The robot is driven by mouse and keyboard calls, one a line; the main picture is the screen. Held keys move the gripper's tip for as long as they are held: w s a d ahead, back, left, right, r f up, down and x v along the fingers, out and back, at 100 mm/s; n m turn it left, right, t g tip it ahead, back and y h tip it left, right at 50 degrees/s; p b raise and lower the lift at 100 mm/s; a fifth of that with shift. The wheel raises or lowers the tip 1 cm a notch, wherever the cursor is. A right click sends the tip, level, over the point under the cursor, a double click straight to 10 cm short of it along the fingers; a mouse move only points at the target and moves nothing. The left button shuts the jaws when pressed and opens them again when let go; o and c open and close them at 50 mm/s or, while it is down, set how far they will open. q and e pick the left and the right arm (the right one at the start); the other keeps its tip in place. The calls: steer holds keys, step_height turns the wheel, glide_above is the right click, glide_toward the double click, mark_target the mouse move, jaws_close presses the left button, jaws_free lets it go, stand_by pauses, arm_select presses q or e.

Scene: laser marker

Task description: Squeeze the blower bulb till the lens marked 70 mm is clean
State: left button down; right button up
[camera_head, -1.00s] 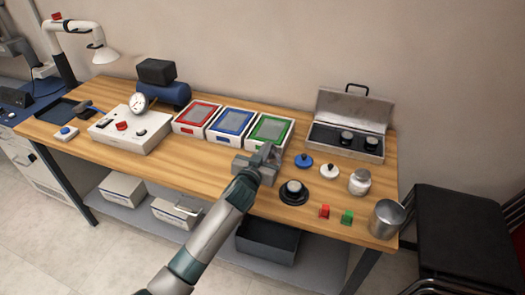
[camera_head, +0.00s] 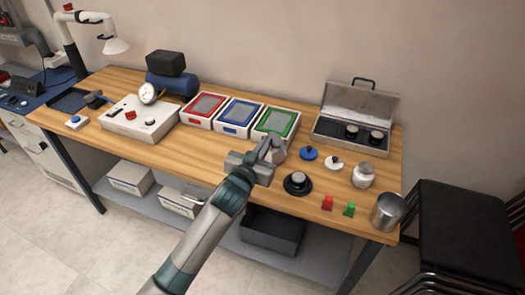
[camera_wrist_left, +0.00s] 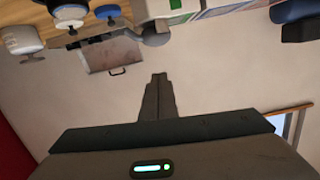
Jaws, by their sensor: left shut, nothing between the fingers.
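My left gripper (camera_head: 272,148) is over the bench in front of the green-framed tray, its fingers together and empty. The fingers also show shut in the left wrist view (camera_wrist_left: 158,95), with nothing between them. Two more dark lens-like pieces, one on the left (camera_head: 351,131) and one on the right (camera_head: 376,138), sit in the open metal case (camera_head: 352,148). No 70 mm marking is readable. I cannot clearly identify a blower bulb. My right gripper is out of view.
Three framed trays stand mid-bench. The front left strip is clear.

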arm_select(q)
steer(key=shift+v, duration=1)
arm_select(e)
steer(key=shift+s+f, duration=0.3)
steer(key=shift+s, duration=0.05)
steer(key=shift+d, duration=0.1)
